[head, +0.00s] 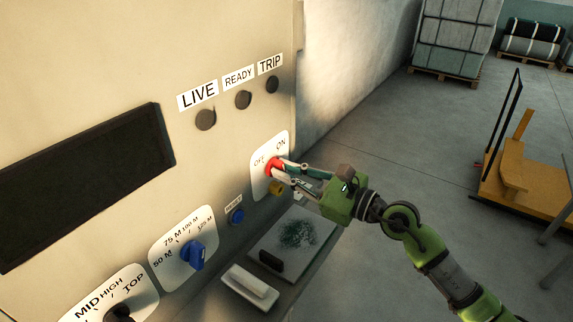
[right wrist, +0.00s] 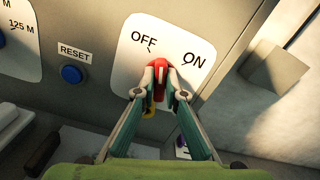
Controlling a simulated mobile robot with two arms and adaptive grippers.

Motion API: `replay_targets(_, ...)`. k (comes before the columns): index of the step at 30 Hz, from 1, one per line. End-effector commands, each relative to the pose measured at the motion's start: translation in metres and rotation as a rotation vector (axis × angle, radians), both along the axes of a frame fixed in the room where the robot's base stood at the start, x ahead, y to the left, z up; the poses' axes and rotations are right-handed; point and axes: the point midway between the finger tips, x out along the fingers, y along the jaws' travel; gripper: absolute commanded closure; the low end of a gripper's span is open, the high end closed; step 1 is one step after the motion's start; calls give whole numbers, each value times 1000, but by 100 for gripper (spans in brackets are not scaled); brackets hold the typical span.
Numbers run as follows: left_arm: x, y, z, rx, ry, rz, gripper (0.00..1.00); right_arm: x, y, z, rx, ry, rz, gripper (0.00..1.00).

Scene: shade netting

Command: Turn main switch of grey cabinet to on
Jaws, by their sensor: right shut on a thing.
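The grey cabinet (head: 70,70) fills the left of the head view. Its main switch is a red knob (head: 271,166) on a white plate (head: 283,143) marked OFF and ON, near the cabinet's right edge. My right gripper (head: 277,168) reaches in from the right and is shut on this knob. In the right wrist view, my fingertips (right wrist: 159,92) hold the red knob (right wrist: 161,68) from both sides, below the OFF and ON marks. The fingers partly cover it, and I cannot tell exactly which mark it points to. My left gripper is not in view.
Lamps labelled LIVE, READY and TRIP (head: 243,99) are dark. A blue RESET button (head: 237,216) and a blue selector (head: 191,254) sit left of the switch. A shelf (head: 295,240) juts out below. An orange cart (head: 515,165) stands right; the floor between is clear.

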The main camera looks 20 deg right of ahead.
Motion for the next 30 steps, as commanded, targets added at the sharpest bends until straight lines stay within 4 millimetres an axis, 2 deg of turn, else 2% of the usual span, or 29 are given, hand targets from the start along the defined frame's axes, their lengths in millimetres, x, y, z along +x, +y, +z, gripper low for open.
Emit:
replay_targets(1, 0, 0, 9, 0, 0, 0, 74, 0, 0, 3, 37, 32, -1, 100)
replay_targets(15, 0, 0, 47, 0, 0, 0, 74, 2, -2, 4, 388, 306, -1, 100)
replay_targets(30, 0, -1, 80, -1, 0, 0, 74, 3, -4, 1, 728, 570, -2, 100)
